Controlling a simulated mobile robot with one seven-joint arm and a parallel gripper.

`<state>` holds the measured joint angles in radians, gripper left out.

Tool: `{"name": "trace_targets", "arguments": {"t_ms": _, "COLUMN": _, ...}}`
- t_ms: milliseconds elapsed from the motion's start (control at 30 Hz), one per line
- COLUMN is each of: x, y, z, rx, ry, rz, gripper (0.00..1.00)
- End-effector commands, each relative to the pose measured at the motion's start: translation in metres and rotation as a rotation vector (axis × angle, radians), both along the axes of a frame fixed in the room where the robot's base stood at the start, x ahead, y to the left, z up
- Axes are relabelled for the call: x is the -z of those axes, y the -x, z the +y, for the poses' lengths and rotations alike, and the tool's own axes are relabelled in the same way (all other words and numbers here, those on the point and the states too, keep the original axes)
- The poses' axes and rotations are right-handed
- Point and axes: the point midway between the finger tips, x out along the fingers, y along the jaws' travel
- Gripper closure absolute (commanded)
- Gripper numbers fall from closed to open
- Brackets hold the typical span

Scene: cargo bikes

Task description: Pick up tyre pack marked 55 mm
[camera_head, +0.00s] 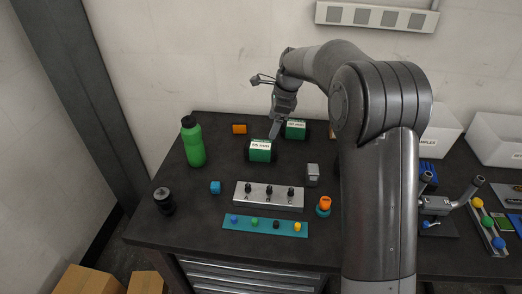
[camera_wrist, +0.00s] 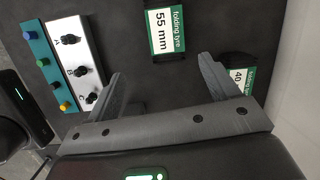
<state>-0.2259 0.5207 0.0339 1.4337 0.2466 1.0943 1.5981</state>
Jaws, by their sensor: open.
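The tyre pack marked 55 mm (camera_wrist: 165,32) is dark with a green and white label reading "folding tyre 55 mm". It lies at the top middle of the wrist view, beyond my fingertips and roughly between their lines. In the head view it appears to be the front green pack (camera_head: 260,151), though its label is too small to read there. My gripper (camera_wrist: 162,66) is open and empty. In the head view my gripper (camera_head: 275,134) is above and just behind that pack's right end. I cannot tell whether it touches it.
A second tyre pack marked 40 (camera_wrist: 236,82) lies close by, toward the wall; it is the rear green pack (camera_head: 295,129). A knob panel (camera_head: 268,196) stands in front, with a green bottle (camera_head: 193,143) at left, an orange block (camera_head: 239,129) behind and a grey block (camera_head: 313,174) at right.

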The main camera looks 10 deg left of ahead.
Motion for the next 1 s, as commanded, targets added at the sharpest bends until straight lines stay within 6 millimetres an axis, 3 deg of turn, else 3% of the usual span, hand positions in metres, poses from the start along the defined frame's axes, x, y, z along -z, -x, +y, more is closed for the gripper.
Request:
{"name": "trace_targets", "arguments": {"t_ms": 100, "x": 0.021, "y": -0.013, "z": 0.015, "rx": 0.066, "ry": -0.012, "rz": 0.045, "gripper": 0.2}}
{"name": "trace_targets", "arguments": {"t_ms": 233, "x": 0.032, "y": -0.019, "z": 0.023, "rx": 0.107, "ry": -0.018, "rz": 0.069, "gripper": 0.2}}
{"name": "trace_targets", "arguments": {"t_ms": 500, "x": 0.071, "y": -0.019, "z": 0.034, "rx": 0.116, "ry": -0.019, "rz": 0.078, "gripper": 0.2}}
{"name": "trace_targets", "arguments": {"t_ms": 833, "x": 0.095, "y": -0.019, "z": 0.039, "rx": 0.114, "ry": -0.018, "rz": 0.074, "gripper": 0.2}}
{"name": "trace_targets", "arguments": {"t_ms": 1000, "x": 0.119, "y": -0.016, "z": 0.042, "rx": 0.114, "ry": -0.018, "rz": 0.076, "gripper": 0.2}}
